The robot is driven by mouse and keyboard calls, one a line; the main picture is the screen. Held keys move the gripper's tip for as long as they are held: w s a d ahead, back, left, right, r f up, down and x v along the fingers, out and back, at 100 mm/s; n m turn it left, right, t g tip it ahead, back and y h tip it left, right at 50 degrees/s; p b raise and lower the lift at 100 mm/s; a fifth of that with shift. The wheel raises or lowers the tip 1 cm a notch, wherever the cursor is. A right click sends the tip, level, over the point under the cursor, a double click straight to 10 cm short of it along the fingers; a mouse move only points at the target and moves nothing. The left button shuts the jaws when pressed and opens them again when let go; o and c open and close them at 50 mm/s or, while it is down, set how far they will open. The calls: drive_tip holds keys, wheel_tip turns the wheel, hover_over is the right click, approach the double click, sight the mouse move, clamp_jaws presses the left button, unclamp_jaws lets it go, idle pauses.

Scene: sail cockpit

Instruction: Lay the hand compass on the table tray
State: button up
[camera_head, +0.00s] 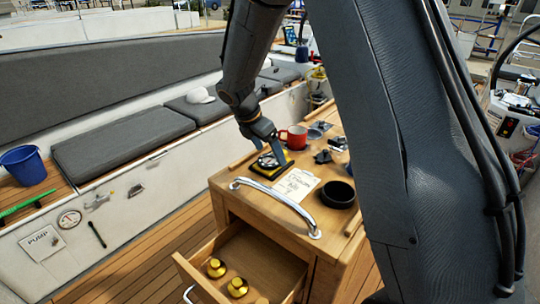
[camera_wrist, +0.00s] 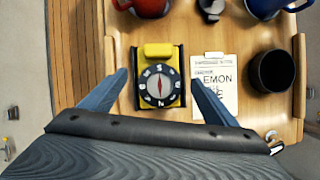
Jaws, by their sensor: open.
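The hand compass (camera_head: 269,165) is yellow with a black dial. It lies face up on the wooden table top (camera_head: 229,181), near its left edge. In the wrist view the compass (camera_wrist: 160,87) shows its dial and red needle, with a yellow block at its far end and dark strips along its sides. My gripper (camera_head: 267,150) is open above the compass, one finger on each side of it. In the wrist view the gripper (camera_wrist: 159,78) has nothing between its fingers that it grips. I cannot tell a separate tray from the table top, which has raised wooden edge strips.
A red mug (camera_head: 295,137) stands behind the compass. A written card (camera_head: 297,185) and a black round bowl (camera_head: 338,194) lie to its right. A metal rail (camera_head: 277,200) crosses the table's front. Below, an open drawer (camera_head: 262,258) holds yellow-topped items.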

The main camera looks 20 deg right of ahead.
drive_tip(key=b+v, duration=0.2)
drive_tip(key=v, duration=0.8)
drive_tip(key=shift+b, duration=0.4)
